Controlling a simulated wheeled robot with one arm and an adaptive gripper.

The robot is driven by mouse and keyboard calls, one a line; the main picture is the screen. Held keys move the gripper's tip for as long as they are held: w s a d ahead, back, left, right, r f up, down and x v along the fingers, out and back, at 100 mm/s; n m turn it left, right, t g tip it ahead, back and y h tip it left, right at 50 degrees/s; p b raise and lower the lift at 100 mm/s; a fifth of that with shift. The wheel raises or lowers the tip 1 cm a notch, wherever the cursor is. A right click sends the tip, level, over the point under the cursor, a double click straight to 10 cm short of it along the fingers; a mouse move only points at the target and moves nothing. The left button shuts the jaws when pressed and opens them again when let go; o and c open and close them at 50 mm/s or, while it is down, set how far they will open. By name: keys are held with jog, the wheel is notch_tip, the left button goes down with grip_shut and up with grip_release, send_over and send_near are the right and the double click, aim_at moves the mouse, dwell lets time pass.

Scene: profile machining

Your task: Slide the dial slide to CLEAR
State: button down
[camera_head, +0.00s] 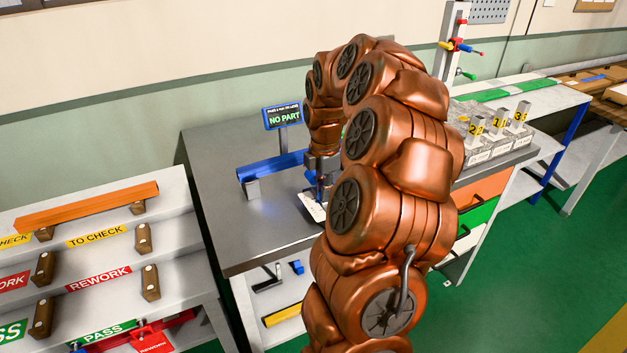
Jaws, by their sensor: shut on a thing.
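My gripper (321,193) is small in the view, pointing down over the grey metal bench beside the right end of a blue fixture (272,166). It is shut at the spot where the dial slide would be. The slide itself is too small and too covered by the gripper and arm to make out, so its position relative to CLEAR cannot be read. A pale plate (313,208) with faint marks lies just below the gripper. A small display (284,117) behind the fixture reads NO PART.
My copper arm covers the middle of the bench (235,215). Numbered metal blocks (497,135) stand at the bench's right. A rack at left holds an orange bar (90,206) on its TO CHECK level. The bench's left front is clear.

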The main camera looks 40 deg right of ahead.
jog(key=shift+s+a+b, duration=0.2)
jog(key=shift+s+b, duration=0.05)
jog(key=shift+s, duration=0.35)
jog(key=shift+s+a+b, duration=0.15)
jog(key=shift+s+b, duration=0.1)
jog(key=shift+s, duration=0.3)
jog(key=shift+s+a, duration=0.1)
jog(key=shift+s, duration=0.1)
jog(key=c, duration=1)
grip_release()
jog(key=shift+o, duration=0.2)
jog(key=shift+r, duration=0.1)
jog(key=shift+r+p, duration=1)
jog(key=shift+r, duration=1.95)
jog(key=shift+a, duration=0.1)
